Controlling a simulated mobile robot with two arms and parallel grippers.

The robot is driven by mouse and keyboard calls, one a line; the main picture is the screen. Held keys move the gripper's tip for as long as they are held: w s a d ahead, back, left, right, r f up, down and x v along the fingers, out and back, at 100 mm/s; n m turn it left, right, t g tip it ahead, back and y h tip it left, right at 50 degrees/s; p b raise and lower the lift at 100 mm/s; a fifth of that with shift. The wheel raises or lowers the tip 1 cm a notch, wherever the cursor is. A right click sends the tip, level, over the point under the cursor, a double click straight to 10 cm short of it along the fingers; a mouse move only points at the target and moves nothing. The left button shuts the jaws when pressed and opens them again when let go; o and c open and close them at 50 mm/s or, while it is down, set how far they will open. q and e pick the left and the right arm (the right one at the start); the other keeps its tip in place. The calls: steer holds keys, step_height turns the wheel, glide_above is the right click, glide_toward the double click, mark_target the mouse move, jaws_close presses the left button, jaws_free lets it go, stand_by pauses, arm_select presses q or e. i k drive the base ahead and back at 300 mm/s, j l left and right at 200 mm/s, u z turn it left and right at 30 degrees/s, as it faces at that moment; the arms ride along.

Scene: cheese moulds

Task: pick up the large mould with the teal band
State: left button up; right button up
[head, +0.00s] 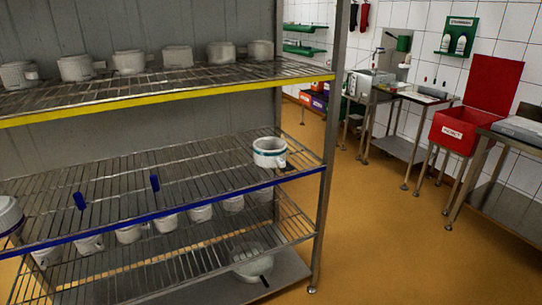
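The large white mould with a teal band (268,154) stands upright at the right end of the middle wire shelf, the one with the blue front edge. A small light tab or handle shows at its lower right side. It is close to the right-hand upright. Neither of my grippers shows in the head view.
The rack's upper shelf (200,83) has a yellow edge and carries several white moulds. A rack post (331,150) stands right of the banded mould. The orange floor (390,250) at right is clear.

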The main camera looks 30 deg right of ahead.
mark_target(273, 155)
steer(key=l+u, duration=0.15)
steer(key=l, duration=0.35)
steer(key=k+l+u, duration=0.2)
steer(key=l, duration=0.3)
steer(key=l+u, duration=0.15)
steer(key=l, duration=0.35)
steer(key=k, duration=0.05)
